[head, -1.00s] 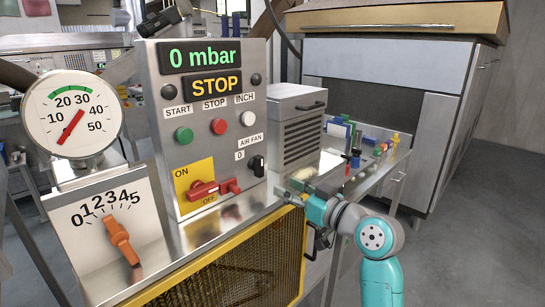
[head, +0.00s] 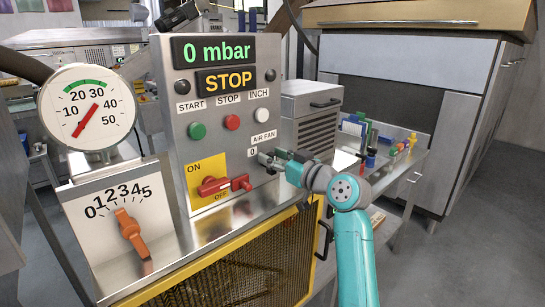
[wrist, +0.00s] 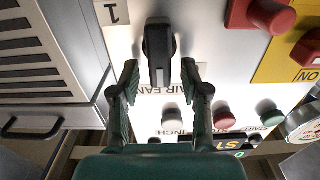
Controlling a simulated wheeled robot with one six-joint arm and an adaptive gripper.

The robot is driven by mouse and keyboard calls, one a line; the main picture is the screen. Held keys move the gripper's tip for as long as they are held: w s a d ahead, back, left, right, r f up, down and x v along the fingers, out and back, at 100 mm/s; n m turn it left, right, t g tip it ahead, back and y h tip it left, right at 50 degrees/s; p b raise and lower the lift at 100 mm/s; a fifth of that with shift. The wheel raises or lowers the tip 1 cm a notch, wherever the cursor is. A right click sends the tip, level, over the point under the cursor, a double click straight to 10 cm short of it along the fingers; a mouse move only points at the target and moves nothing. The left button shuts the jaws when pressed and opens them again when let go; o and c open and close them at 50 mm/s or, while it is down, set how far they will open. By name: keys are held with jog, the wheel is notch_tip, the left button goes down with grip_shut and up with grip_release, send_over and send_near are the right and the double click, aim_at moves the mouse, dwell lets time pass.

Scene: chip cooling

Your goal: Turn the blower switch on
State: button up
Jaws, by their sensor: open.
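The blower switch is the black AIR FAN knob (wrist: 158,52) on the grey control panel (head: 216,141). In the wrist view it lies just beyond and between my fingertips, its long grip pointing along the fingers. A label marked 1 (wrist: 113,12) is beside it. In the head view a 0 label (head: 253,153) shows and my gripper mostly hides the knob. My gripper (head: 268,160), also in the wrist view (wrist: 166,80), is open with a finger on either side of the knob's near end. Whether a finger touches it, I cannot tell.
A red rotary handle (head: 222,186) on a yellow ON/OFF plate is left of my gripper. Green, red and white buttons sit above. A grey vented box (head: 312,120) stands to the right. An orange lever (head: 130,231) is at far left.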

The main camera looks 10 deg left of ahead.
jog(key=shift+w+a, duration=0.25)
jog(key=shift+a, duration=0.05)
grip_shut()
